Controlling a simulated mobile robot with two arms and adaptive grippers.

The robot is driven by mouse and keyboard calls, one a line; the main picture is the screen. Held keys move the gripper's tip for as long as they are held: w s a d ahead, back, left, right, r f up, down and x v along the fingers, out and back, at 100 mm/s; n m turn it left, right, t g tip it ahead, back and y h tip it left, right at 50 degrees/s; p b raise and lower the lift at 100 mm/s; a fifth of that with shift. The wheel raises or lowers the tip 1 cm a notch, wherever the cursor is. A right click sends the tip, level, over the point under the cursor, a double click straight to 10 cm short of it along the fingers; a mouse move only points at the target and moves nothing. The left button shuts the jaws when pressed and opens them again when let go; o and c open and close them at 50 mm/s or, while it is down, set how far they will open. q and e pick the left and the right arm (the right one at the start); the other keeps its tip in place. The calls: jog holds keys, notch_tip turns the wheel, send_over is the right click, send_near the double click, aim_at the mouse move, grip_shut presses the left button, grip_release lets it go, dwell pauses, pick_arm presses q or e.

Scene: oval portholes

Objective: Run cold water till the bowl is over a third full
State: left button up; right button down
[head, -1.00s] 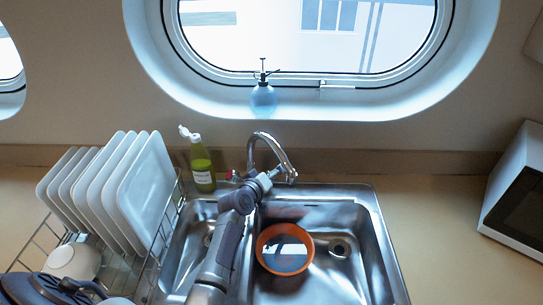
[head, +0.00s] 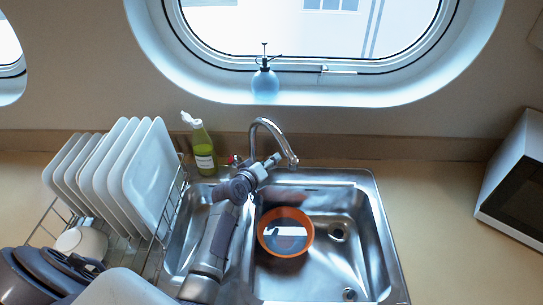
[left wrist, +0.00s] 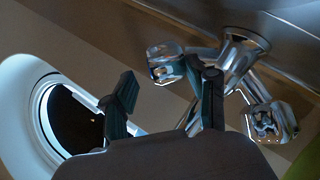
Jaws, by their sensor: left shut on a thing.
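The orange bowl (head: 262,243) stands in the right basin of the steel sink (head: 362,200), below the tap's curved spout (head: 268,122). A grey-blue surface with a bright patch, apparently water, shows inside it; I cannot make out a stream from the spout. My left gripper (head: 270,163) is at the tap's right-hand side, next to the spout. The other knob (left wrist: 265,122) is free, on the green bottle's side. My right gripper is not in view.
A green soap bottle (head: 203,150) stands behind the sink. A dish rack with several white plates (head: 150,175) and a white cup (head: 80,243) is at the left. A blue spray bottle (head: 265,82) stands on the sill. A white microwave (head: 515,165) is at the right, with clear counter before it.

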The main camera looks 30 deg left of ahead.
pick_arm(q)
jog(key=p+v, duration=0.2)
jog(key=v, duration=0.5)
jog(key=shift+d+r, duration=0.15)
jog(key=shift+d, duration=0.3)
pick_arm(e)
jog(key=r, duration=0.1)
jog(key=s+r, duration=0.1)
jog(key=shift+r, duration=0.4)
pick_arm(q)
jog(key=shift+s+r, duration=0.1)
jog(key=shift+s, duration=0.05)
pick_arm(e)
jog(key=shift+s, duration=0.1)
